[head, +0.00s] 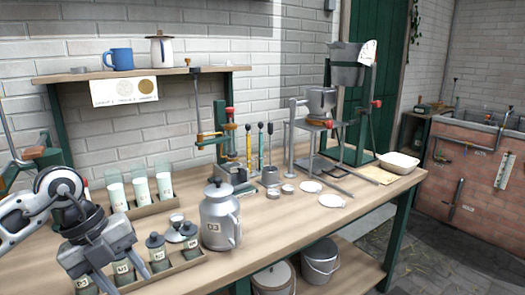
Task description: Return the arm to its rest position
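My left arm comes in from the left edge, and its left gripper (122,272) points down over the left end of a low wooden tray (190,262). Its two fingers are spread apart, with no object visibly held between them. Behind and beside the fingers stand small dark-capped jars (157,253) with pale labels. The gripper partly hides the tray and the jars at its left end. I cannot tell whether a finger touches a jar. My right gripper is not in view.
A lidded metal can (219,217) stands close right of the tray. A rack with several milk-filled glasses (140,187) is behind the gripper. A shelf (150,74) holds a blue mug (119,59). Stands and small dishes (331,201) fill the right side; the front right of the bench is bare.

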